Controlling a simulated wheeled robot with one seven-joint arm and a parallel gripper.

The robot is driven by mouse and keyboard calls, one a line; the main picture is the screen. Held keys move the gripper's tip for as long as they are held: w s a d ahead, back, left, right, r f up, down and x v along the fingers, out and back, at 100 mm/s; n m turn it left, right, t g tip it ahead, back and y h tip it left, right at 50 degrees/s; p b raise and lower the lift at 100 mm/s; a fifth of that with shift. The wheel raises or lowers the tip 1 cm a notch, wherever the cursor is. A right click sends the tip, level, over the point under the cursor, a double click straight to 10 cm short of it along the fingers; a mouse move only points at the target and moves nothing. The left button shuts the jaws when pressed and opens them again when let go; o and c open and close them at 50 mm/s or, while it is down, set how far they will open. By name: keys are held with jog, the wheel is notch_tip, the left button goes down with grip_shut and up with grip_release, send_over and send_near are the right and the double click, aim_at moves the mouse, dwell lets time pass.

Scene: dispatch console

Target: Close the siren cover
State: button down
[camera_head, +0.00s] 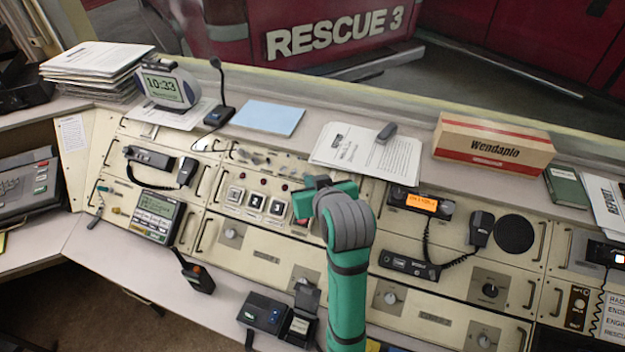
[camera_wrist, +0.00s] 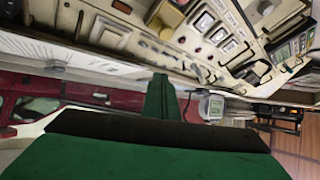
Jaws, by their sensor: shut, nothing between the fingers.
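My gripper (camera_head: 322,186) is over the middle of the console panel, just right of the row of numbered square buttons (camera_head: 255,203). In the wrist view its green fingers (camera_wrist: 160,97) are together, with nothing between them. A small red part (camera_head: 302,206) shows at the left edge of my gripper and may be the siren cover. My gripper and arm hide most of it, so I cannot tell how far it is open or whether I touch it. In the wrist view a tan block (camera_wrist: 166,16) with a bit of red stands at the top, close to the fingers.
Papers (camera_head: 366,154) with a dark stapler-like object (camera_head: 386,133) lie on the ledge behind my gripper. A cardboard box (camera_head: 492,146) is to their right. A radio with an orange display (camera_head: 421,203) and a corded handset (camera_head: 480,229) are right of my arm. A gooseneck microphone (camera_head: 218,113) stands left.

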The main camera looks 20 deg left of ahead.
jog(key=x, duration=0.8)
jog(key=shift+w+a+f, duration=0.15)
jog(key=shift+a+f, duration=0.05)
jog(key=shift+a, duration=0.1)
jog(key=shift+f, duration=0.4)
jog(key=shift+s+d+f, duration=0.4)
jog(key=shift+s+f, duration=0.05)
jog(key=shift+s, duration=0.15)
jog(key=shift+s+d+f, duration=0.4)
jog(key=shift+s+f, duration=0.1)
jog(key=shift+s, duration=0.1)
